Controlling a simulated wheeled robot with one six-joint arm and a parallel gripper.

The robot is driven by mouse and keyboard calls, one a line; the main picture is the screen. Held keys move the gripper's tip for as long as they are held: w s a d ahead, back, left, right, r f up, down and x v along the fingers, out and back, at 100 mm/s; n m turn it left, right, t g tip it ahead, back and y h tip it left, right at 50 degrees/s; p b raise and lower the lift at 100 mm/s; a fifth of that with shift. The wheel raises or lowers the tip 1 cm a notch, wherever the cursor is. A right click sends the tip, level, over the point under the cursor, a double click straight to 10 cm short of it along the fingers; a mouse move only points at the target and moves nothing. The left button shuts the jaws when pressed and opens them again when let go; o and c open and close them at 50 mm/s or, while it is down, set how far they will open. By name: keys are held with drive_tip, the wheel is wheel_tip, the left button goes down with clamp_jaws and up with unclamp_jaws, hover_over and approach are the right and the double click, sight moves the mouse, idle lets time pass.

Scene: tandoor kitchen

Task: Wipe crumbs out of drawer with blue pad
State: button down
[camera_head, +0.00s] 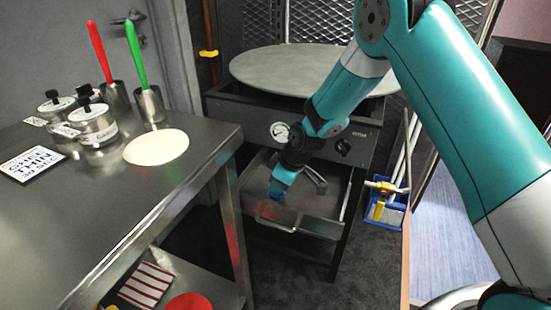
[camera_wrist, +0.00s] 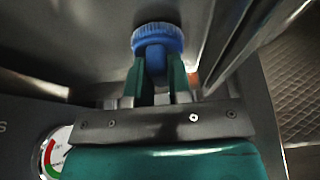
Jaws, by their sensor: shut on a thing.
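The drawer (camera_head: 321,227) is pulled out from the dark oven unit below the round grey top. My gripper (camera_head: 285,178) reaches down into the drawer and is shut on the blue pad (camera_head: 278,188). In the wrist view, the gripper's green fingers (camera_wrist: 157,80) pinch the stem of the round, ridged blue pad (camera_wrist: 158,36). The pad is close to the drawer floor; I cannot tell whether it touches. A faint reddish patch shows on the drawer floor near the pad. Crumbs are too small to make out for certain.
A steel table (camera_head: 130,190) stands at left with canisters (camera_head: 92,122), cups holding red and green brushes, and a white disc (camera_head: 156,147). A blue caddy (camera_head: 385,212) with yellow fittings stands right of the drawer. A gauge (camera_head: 280,131) is on the unit's front.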

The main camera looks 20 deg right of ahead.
wheel_tip(320, 180, up, 2)
drive_tip(key=shift+r, duration=0.2)
drive_tip(key=shift+a+r+p, duration=0.1)
drive_tip(key=shift+r+p, duration=0.6)
drive_tip(key=shift+p, duration=0.15)
drive_tip(key=shift+r+p, duration=1.35)
drive_tip(key=shift+r, duration=0.5)
